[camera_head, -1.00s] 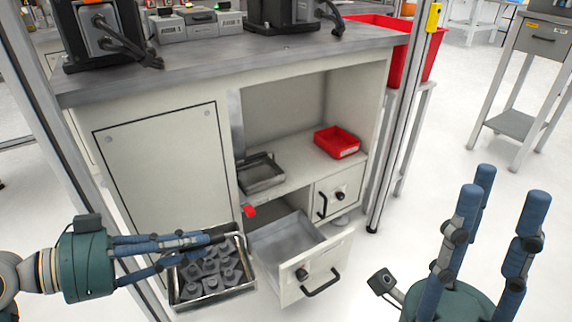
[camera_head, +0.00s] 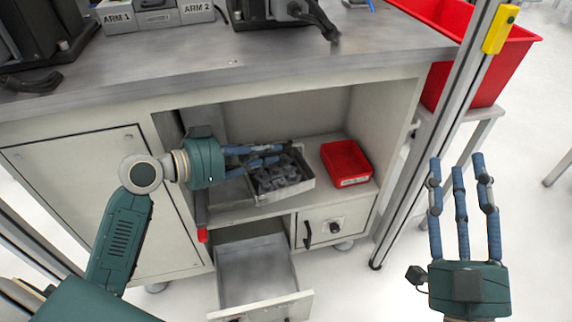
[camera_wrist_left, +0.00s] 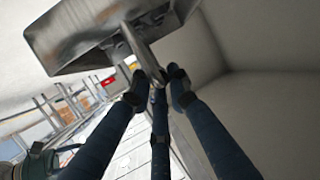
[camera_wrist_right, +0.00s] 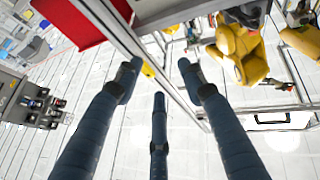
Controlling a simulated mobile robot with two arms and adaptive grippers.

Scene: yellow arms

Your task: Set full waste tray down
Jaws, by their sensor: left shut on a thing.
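The metal waste tray (camera_head: 290,194), full of dark grey pieces (camera_head: 278,172), is in the open shelf space of the bench cabinet, over the shelf board (camera_head: 240,211). My left gripper (camera_head: 272,154) reaches in from the left and is shut on the tray's handle side. In the left wrist view the tray (camera_wrist_left: 85,38) hangs at the fingertips, with its bar handle (camera_wrist_left: 143,50) between the fingers. I cannot tell whether its bottom touches the shelf. My right gripper (camera_head: 460,165) is empty, with fingers spread, right of the cabinet.
A red bin (camera_head: 346,160) sits on the shelf right of the tray. A frame post (camera_head: 440,130) stands at the right. The empty tray seen earlier on the shelf is not visible.

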